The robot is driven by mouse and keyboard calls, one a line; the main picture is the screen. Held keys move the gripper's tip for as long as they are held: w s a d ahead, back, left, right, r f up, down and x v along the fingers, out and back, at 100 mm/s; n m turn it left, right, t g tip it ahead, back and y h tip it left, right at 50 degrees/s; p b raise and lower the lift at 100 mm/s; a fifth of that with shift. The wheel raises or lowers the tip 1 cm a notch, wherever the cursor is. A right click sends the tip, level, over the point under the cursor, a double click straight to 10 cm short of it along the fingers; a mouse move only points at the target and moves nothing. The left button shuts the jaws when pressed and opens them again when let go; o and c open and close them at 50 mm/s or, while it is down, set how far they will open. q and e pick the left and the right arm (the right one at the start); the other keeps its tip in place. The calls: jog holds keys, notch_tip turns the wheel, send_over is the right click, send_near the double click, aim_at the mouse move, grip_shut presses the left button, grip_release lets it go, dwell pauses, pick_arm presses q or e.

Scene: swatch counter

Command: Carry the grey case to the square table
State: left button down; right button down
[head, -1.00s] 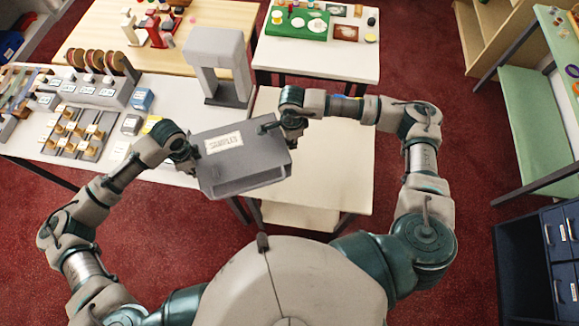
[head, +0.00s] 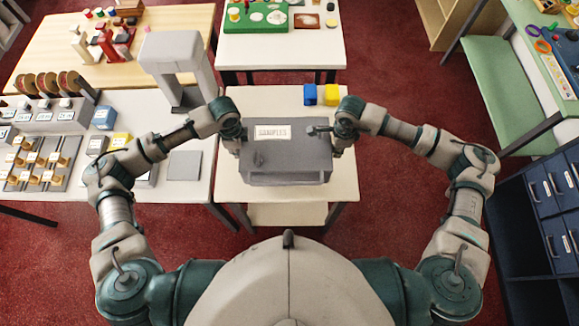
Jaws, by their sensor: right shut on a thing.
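The grey case (head: 285,158), with a white label on top, is level over the pale square table (head: 346,182). I cannot tell whether its underside touches the tabletop. My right gripper (head: 338,138) is shut on the case at its right end. My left gripper (head: 235,138) is at the case's left end. Its fingers are too hidden to tell whether they are shut.
A blue block (head: 310,95) and a yellow block (head: 331,95) stand at the table's back edge, behind the case. A white counter (head: 185,140) with a grey arch (head: 178,65) is at left. Blue drawers (head: 545,195) are at right. Red carpet lies between.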

pick_arm(q)
jog(key=shift+w+d+f, duration=0.1)
jog(key=shift+f, duration=0.4)
pick_arm(e)
jog(key=shift+f, duration=0.5)
pick_arm(q)
jog(key=shift+r, duration=0.1)
pick_arm(e)
jog(key=shift+r, duration=0.1)
